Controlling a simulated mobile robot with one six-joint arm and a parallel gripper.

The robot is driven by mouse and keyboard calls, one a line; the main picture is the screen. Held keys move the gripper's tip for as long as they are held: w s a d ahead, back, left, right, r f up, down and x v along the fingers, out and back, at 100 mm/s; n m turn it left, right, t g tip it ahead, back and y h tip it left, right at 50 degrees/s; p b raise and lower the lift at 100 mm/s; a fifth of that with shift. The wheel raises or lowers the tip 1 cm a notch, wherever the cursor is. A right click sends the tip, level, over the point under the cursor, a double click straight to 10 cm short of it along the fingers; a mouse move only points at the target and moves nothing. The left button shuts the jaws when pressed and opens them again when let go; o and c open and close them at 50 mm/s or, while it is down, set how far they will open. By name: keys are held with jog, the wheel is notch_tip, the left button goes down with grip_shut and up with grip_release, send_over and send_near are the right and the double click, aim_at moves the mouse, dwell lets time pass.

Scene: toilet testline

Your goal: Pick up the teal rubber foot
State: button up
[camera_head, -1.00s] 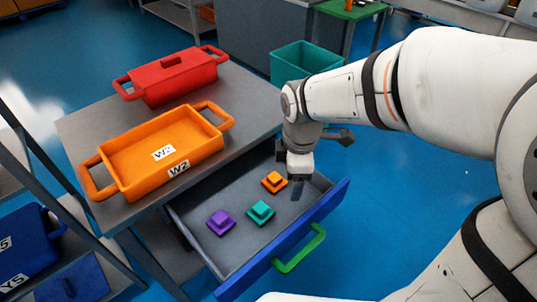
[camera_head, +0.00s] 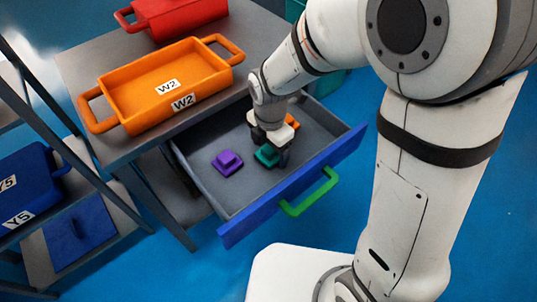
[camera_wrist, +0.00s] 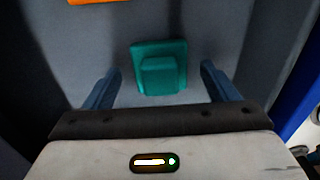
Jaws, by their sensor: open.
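The teal rubber foot (camera_head: 266,155) lies on the floor of the open drawer, partly hidden by my gripper in the head view. In the wrist view the teal foot (camera_wrist: 160,68) shows whole, a square base with a smaller raised block, just beyond and between my fingers. My gripper (camera_wrist: 162,88) is open and empty, pointing down into the drawer. In the head view my gripper (camera_head: 280,158) is right at the teal foot; I cannot tell whether it touches.
A purple foot (camera_head: 227,162) lies left of the teal one and an orange foot (camera_head: 292,122) lies behind it. The drawer front (camera_head: 300,190) has a green handle (camera_head: 312,195). An orange tray (camera_head: 160,85) and a red container (camera_head: 180,15) stand on the tabletop.

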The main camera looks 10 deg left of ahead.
jog(key=shift+f, duration=0.25)
jog(key=shift+c, duration=0.4)
jog(key=c, duration=1)
